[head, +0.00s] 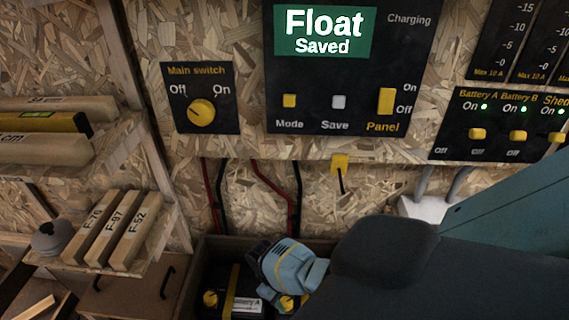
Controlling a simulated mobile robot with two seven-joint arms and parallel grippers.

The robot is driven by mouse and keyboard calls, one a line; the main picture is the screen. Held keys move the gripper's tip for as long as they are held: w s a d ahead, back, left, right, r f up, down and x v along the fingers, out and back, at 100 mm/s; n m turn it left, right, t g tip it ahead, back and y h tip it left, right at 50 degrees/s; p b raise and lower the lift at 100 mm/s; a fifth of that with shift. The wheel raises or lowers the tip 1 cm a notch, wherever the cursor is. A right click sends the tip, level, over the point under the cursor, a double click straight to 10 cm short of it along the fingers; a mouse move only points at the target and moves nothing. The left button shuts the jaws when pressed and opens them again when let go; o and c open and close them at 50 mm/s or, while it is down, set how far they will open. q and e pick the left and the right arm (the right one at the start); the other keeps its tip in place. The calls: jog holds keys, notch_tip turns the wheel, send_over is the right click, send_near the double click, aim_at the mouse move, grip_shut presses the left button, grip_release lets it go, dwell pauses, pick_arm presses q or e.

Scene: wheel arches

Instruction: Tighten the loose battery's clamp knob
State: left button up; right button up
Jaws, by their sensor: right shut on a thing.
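A battery (234,280) labelled Battery A sits in a wooden box at the bottom centre, with a yellow strap over it. One yellow clamp knob (210,298) shows at its left. A second yellow knob (286,304) shows at its right, under my right gripper (284,294). My right gripper points down from the right and is shut on this second knob; its fingertips are partly hidden. My right arm hides the rest of the box, and no other battery is visible. My left gripper is out of view.
A black panel (350,100) reads "Float Saved" and "Charging". The main switch (201,112) is left of it. Battery switches (478,134) are at the right. Shelves at the left hold wooden blocks (112,228). Red and black cables run down the wall.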

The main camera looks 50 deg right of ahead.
jog(key=o, duration=1)
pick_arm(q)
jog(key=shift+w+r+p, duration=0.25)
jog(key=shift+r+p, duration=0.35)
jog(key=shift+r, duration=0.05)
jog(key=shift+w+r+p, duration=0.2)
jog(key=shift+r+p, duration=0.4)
pick_arm(e)
jog(key=v, duration=0.7)
jog(key=shift+w+r, duration=0.1)
jog(key=shift+r, duration=0.3)
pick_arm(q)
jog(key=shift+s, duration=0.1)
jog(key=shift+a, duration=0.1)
